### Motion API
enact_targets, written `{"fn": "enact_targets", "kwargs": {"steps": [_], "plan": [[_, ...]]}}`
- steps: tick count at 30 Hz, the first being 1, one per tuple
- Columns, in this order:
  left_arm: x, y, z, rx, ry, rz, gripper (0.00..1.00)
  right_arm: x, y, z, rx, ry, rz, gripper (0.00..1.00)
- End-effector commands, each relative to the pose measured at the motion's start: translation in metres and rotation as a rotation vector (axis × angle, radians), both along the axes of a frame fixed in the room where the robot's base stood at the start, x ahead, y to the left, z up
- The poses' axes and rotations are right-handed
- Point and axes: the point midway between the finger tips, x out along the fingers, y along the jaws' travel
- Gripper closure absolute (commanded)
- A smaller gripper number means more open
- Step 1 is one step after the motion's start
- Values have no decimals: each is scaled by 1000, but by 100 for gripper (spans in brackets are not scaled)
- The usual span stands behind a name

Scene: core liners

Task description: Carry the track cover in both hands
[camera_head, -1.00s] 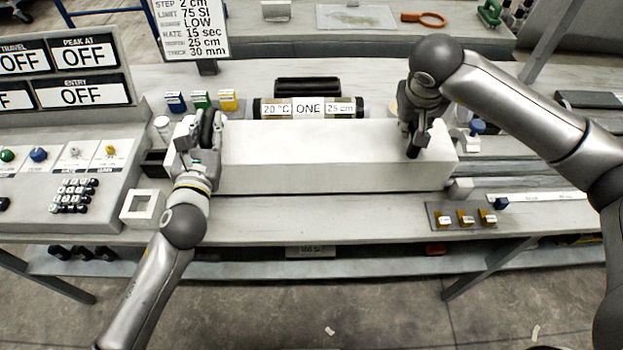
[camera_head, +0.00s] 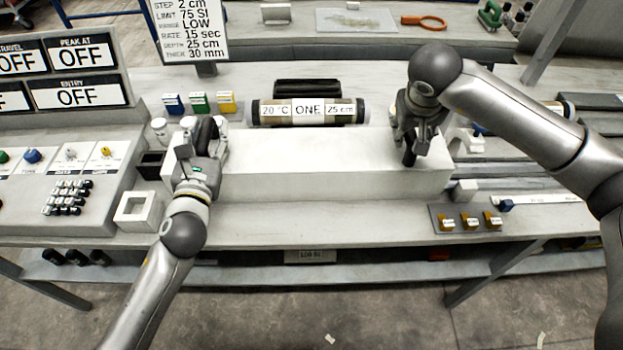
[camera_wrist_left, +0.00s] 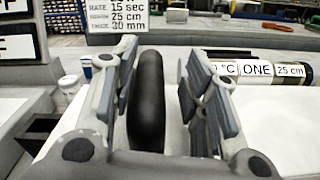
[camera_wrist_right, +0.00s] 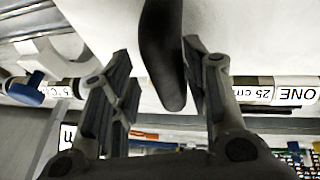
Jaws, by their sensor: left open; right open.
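The track cover (camera_head: 310,160) is a long white box lying across the bench, with a black handle near each end. My left gripper (camera_head: 203,132) is at the left handle; in the left wrist view this handle (camera_wrist_left: 147,95) stands between the two spread fingers, with gaps visible. My right gripper (camera_head: 411,140) is over the right handle (camera_head: 409,157). In the right wrist view the handle (camera_wrist_right: 165,60) lies between the open fingers, close to the right-hand finger. Whether that finger touches it I cannot tell.
A labelled core tube (camera_head: 308,111) lies just behind the cover. Blue, green and yellow blocks (camera_head: 199,103) stand behind its left end. A hollow white square block (camera_head: 136,209) is at front left, and a panel with yellow switches (camera_head: 467,219) at front right.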

Motion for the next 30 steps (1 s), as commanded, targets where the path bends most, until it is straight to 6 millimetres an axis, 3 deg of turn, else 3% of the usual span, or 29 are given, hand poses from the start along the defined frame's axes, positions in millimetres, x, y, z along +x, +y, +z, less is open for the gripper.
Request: {"fn": "enact_targets", "kwargs": {"steps": [7, 21, 30], "plan": [[-13, 1, -1, 2, 3, 1, 58, 0, -1, 0, -1, 0, -1, 57], [-93, 2, -2, 0, 6, 0, 58, 0, -1, 0, -1, 0, -2, 57], [-117, 2, -2, 0, 4, 0, 58, 0, -1, 0, -1, 0, -2, 57]]}}
